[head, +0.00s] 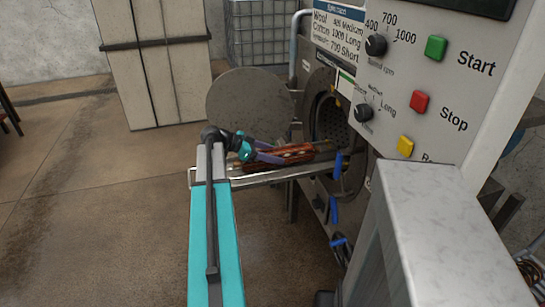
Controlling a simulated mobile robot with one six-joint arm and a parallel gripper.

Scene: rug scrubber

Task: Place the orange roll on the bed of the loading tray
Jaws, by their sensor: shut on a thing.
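The orange roll (298,152), an orange-brown patterned rug roll, lies lengthwise along the loading tray, pointing towards the machine's round opening. The loading tray (262,180) is a grey metal rail frame that runs out from the front of the machine. My gripper (270,156), with blue-purple fingers, is shut on the near left part of the roll. The roll is over or on the tray bed; I cannot tell whether it touches. My arm hides part of the tray's left end.
The scrubber's drum opening (333,120) is at the tray's far right end, with its round door (245,108) swung open behind the tray. The control panel (430,80) stands at the right. A pale cabinet (158,65) stands behind.

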